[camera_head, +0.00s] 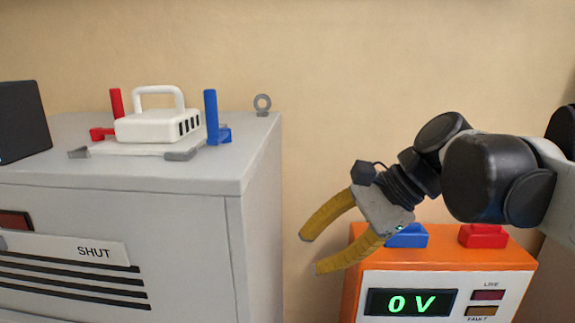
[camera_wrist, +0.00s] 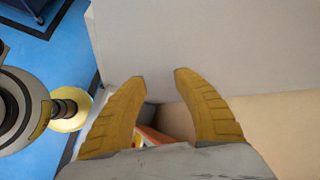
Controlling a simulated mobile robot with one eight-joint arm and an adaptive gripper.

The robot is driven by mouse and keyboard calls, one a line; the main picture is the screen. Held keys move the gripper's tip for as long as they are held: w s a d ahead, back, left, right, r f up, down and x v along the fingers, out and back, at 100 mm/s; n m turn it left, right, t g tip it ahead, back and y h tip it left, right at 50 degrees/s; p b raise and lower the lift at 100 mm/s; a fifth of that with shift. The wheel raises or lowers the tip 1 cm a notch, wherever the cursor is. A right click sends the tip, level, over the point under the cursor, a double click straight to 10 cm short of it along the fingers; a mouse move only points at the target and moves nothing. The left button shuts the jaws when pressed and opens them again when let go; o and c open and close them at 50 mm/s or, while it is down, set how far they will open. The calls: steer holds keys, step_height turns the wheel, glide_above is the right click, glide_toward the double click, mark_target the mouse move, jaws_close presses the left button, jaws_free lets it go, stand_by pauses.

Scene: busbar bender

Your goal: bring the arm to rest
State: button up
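My gripper (camera_head: 311,254) has two yellow fingers spread apart, with nothing between them. In the head view it hangs in the air, pointing left and down, right of the grey cabinet (camera_head: 258,210) and in front of the orange meter box (camera_head: 522,257). In the wrist view the fingertips (camera_wrist: 160,75) are apart and empty, with a grey cabinet surface beyond them. My arm comes in from the right and covers part of the meter box's top.
On the cabinet top stand a white handled unit (camera_head: 158,125), a red post (camera_head: 116,102), a blue post (camera_head: 211,112) and a grey ring (camera_head: 262,103). A "SHUT" label (camera_head: 95,252) is on the cabinet front. The meter display (camera_head: 411,303) reads 0 V. A dark box (camera_head: 22,120) is at left.

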steer(key=s+d+f+n+t+h+b, duration=0.1)
steer(key=d+f+n+b, duration=0.3)
steer(key=f, duration=1)
steer(key=s+d+f+n+t+h+b, duration=0.2)
steer(key=s+d+f+n+h+b, duration=0.2)
steer(key=f+b, duration=0.6)
steer(key=s+d+f+n+t+h+b, duration=0.2)
steer(key=d+f+b, duration=0.4)
steer(key=f, duration=1.2)
steer(key=shift+s+n+h+b, duration=0.45)
steer(key=shift+n+h+b, duration=0.15)
steer(key=shift+n+b, duration=0.4)
steer(key=shift+a+f, duration=0.1)
steer(key=shift+f, duration=0.05)
